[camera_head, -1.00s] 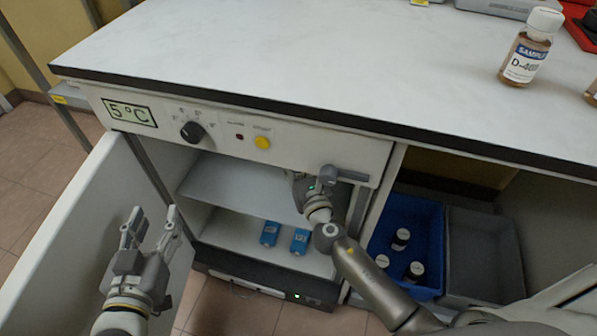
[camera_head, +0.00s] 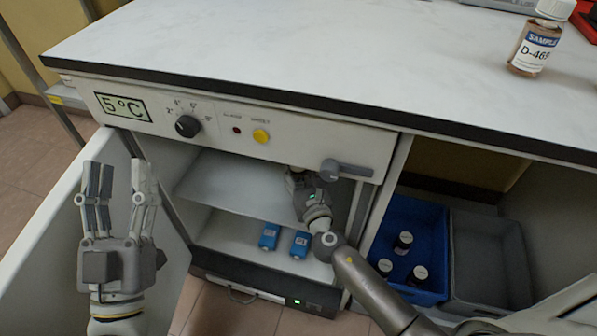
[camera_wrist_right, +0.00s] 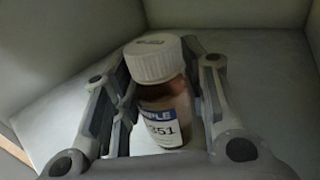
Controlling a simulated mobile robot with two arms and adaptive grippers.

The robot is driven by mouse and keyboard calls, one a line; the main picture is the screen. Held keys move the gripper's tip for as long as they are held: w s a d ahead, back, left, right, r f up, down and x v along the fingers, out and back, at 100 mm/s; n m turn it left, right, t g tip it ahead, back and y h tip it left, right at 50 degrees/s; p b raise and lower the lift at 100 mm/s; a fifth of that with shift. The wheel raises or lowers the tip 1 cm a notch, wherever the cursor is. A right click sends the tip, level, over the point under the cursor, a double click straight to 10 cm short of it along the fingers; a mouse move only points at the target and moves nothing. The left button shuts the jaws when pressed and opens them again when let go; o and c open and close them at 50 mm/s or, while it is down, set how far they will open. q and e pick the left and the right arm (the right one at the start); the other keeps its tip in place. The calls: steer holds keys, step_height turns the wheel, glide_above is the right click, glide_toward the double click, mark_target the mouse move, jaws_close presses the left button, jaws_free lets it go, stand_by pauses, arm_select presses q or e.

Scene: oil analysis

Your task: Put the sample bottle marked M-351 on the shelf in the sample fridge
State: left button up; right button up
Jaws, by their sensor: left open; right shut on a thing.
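In the right wrist view the sample bottle (camera_wrist_right: 164,100) has a white cap, brown contents and a label whose visible end reads "351". My right gripper (camera_wrist_right: 163,115) is shut on it, with a finger on each side, and the bottle looks upright. In the head view my right gripper (camera_head: 302,185) reaches inside the open sample fridge (camera_head: 235,130), by the fridge shelf (camera_head: 225,185); the bottle is hidden there. Whether the bottle touches the shelf, I cannot tell. My left gripper (camera_head: 118,185) is open and empty in front of the open fridge door (camera_head: 60,230).
Two blue packs (camera_head: 269,236) lie on the fridge floor below the shelf. A blue crate (camera_head: 425,225) with several bottles and a grey crate (camera_head: 490,265) stand right of the fridge. A bottle marked D-46 (camera_head: 535,45), last digit unclear, stands on the white worktop (camera_head: 300,60).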

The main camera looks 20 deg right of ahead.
mark_target(301, 176)
arm_select(q)
steer(key=shift+s+r+t, duration=0.25)
steer(key=shift+r+t, duration=0.15)
steer(key=shift+r, duration=0.05)
steer(key=shift+s+r, duration=0.2)
steer(key=shift+s, duration=0.05)
arm_select(e)
steer(key=shift+f, duration=0.15)
steer(key=o, duration=1.1)
steer(key=shift+c, duration=0.2)
arm_select(q)
steer(key=shift+r, duration=0.1)
arm_select(e)
steer(key=s, duration=0.3)
steer(key=shift+s, duration=0.35)
steer(key=s, duration=0.7)
steer(key=shift+s, duration=0.1)
arm_select(q)
steer(key=shift+w+f+g, duration=0.6)
steer(key=shift+w+f, duration=0.1)
steer(key=shift+f, duration=0.35)
arm_select(e)
steer(key=shift+s, duration=0.55)
